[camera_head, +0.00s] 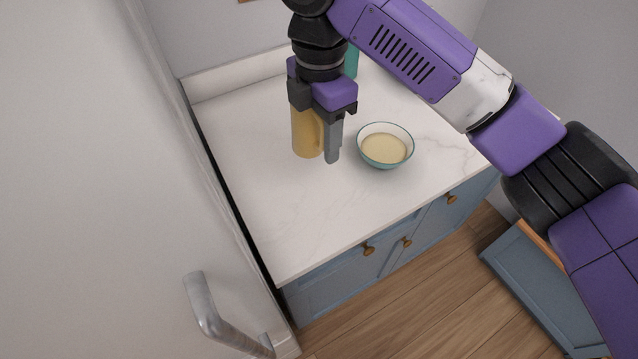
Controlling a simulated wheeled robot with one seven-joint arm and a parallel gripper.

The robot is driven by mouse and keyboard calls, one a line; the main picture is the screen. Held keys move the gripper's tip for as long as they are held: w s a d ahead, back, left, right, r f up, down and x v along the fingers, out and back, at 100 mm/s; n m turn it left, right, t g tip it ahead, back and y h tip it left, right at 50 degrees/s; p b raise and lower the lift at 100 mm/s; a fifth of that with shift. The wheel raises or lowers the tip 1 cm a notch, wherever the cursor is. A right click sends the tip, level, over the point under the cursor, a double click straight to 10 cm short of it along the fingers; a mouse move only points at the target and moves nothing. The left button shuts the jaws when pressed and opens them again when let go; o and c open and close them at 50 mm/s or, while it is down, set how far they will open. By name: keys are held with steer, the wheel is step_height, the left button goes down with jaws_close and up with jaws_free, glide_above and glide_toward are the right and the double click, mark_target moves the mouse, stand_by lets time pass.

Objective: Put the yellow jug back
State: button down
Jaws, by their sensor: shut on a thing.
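The yellow jug (306,135) is upright at the white marble counter, left of the bowl. Its upper part is hidden behind my gripper. My gripper (333,150) points down over the jug from above and is shut on it. One grey finger shows in front of the jug's right side, where the handle seems to be; the other finger is hidden. I cannot tell whether the jug's base touches the counter.
A teal-rimmed bowl (386,147) with pale yellow contents stands close right of my gripper. A teal thing (351,62) is partly hidden behind my arm. A tall pale door with a metal handle (202,305) fills the left. The counter's front (290,235) is clear.

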step_height(320, 180, down, 15)
steer(key=shift+r+p, duration=0.1)
steer(key=shift+p, duration=0.3)
steer(key=c, duration=0.7)
jaws_free()
steer(key=shift+f, duration=0.2)
step_height(320, 180, up, 12)
steer(key=b, duration=0.1)
steer(key=shift+w+r, duration=0.15)
